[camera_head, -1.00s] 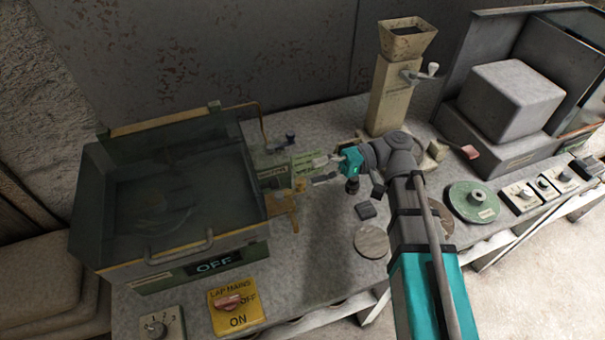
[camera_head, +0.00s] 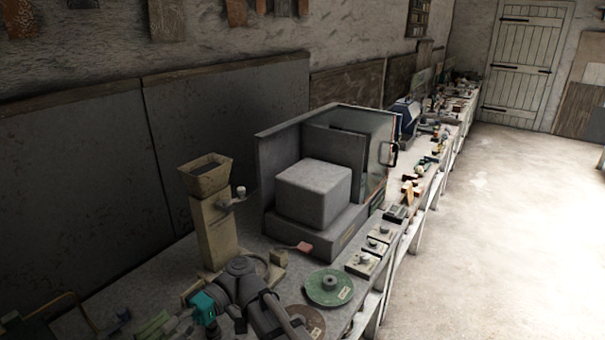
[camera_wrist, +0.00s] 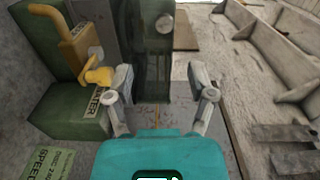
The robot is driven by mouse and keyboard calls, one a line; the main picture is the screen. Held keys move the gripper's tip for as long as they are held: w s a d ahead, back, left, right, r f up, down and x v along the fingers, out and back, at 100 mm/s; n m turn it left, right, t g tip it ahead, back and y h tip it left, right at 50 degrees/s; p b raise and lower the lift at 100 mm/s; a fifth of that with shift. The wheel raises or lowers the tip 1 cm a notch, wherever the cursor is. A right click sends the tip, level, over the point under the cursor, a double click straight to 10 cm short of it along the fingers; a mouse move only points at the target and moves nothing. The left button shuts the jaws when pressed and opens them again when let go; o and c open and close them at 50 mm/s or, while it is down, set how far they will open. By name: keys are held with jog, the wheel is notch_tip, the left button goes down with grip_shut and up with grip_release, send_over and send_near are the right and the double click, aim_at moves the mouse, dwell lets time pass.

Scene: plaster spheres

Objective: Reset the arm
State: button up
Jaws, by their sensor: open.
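My arm (camera_head: 240,290) shows at the bottom of the head view, over the near end of the long bench. My gripper (camera_wrist: 160,98) is in the wrist view, with its two fingers apart and nothing between them. Behind and between the fingers is a dark green upright part (camera_wrist: 153,60) of a bench device. A green block with a yellow lever (camera_wrist: 98,72) stands left of the fingers. In the head view the fingertips are too small and too near the lower edge to make out.
A hopper-topped column (camera_head: 215,225) stands close behind my arm. A grey block in an open-fronted housing (camera_head: 312,190) is to its right. A green disc (camera_head: 329,288) and several small control boxes (camera_head: 362,263) line the front. The floor (camera_head: 490,220) at right is clear.

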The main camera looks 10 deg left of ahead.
jog(key=w+d+f+m+t, duration=0.55)
jog(key=w+d+f, duration=0.2)
jog(key=d, duration=0.25)
jog(key=w+d+f+m+t, duration=0.4)
jog(key=w+d+f+t, duration=0.3)
jog(key=d, duration=0.4)
jog(key=w+d+f+m+t+h, duration=0.1)
jog(key=w+d+h, duration=0.1)
jog(key=d, duration=0.6)
jog(key=w+d+f+m+t+h, duration=0.1)
jog(key=d+h, duration=0.2)
jog(key=d, duration=0.6)
jog(key=w+d+f+m+t+h, duration=0.2)
jog(key=d, duration=0.7)
jog(key=shift+w+d+h, duration=0.15)
jog(key=shift+w+h, duration=0.15)
